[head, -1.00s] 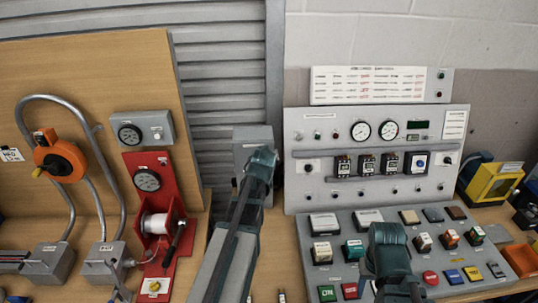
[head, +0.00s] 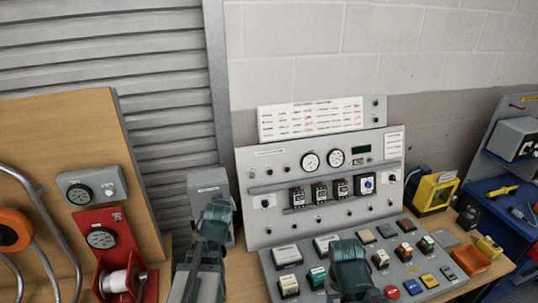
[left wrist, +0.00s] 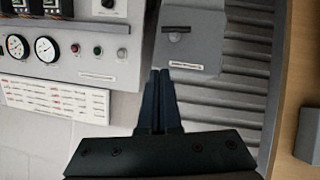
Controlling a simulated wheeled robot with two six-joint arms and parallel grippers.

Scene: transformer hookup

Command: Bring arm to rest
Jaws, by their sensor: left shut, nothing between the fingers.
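My left arm (head: 213,222) comes up from the bottom of the head view, in front of the grey box (head: 204,182); its gripper cannot be made out there. In the left wrist view my left gripper (left wrist: 160,75) has its two dark fingers together with nothing between them. The fingertips point toward the grey box, which shows with its handle (left wrist: 177,29); they look apart from it. My right arm (head: 350,262) is over the lower part of the button console (head: 262,262), and its gripper is not visible.
The upright control panel (head: 248,222) with gauges stands behind the console. A red stand (head: 103,222) with a white spool is at left, by a wooden board (head: 50,130). A yellow device (head: 435,193) and a blue bench (head: 490,195) are at right.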

